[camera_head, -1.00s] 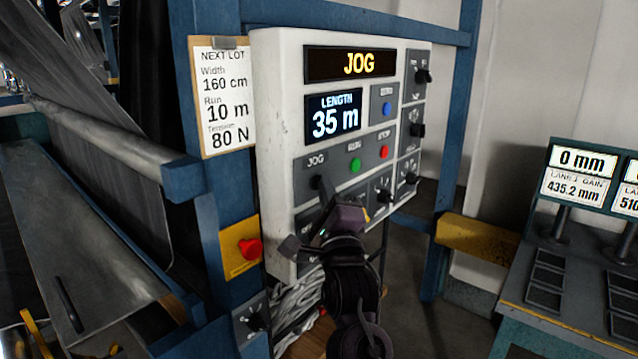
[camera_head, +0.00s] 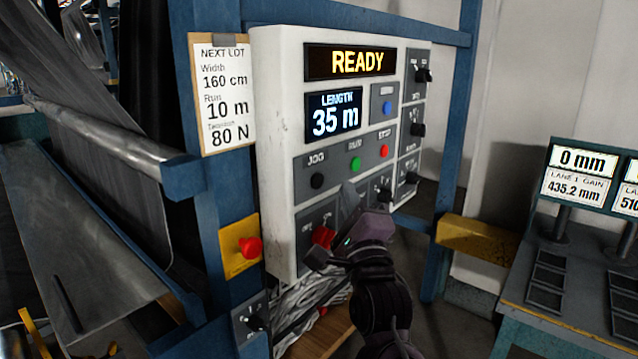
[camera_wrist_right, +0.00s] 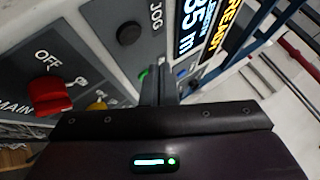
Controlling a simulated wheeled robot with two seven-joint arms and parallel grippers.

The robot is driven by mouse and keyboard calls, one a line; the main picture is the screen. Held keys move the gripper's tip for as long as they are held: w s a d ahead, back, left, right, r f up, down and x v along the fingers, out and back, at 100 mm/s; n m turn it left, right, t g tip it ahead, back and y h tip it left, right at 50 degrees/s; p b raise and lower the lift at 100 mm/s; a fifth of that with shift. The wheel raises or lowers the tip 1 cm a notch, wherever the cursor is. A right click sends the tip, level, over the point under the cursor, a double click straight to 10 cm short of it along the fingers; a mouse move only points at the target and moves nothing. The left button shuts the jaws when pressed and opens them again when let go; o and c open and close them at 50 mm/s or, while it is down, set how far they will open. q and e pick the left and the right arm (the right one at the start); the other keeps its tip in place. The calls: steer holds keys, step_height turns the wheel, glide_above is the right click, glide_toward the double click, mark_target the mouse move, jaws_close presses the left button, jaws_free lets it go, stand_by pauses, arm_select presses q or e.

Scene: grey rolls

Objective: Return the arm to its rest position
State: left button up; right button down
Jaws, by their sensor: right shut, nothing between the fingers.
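My right gripper (camera_head: 349,194) is shut and empty, in front of the lower part of the white control panel (camera_head: 279,130). In the right wrist view its closed fingers (camera_wrist_right: 159,85) point at the panel with nothing between them. The black JOG button (camera_head: 317,180) is uncovered, up and left of the fingertips; it also shows in the right wrist view (camera_wrist_right: 128,33). The panel's top display (camera_head: 350,63) reads READY, and the length display (camera_head: 334,115) reads 35 m. My left gripper is out of view.
A red main switch (camera_head: 323,237) sits just left of my right gripper. A red stop button on a yellow plate (camera_head: 240,249) is on the blue post. A yellow beam (camera_head: 475,238) and a console (camera_head: 570,270) stand at the right.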

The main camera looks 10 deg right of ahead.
steer(key=shift+s+d, duration=0.55)
steer(key=shift+s, duration=0.15)
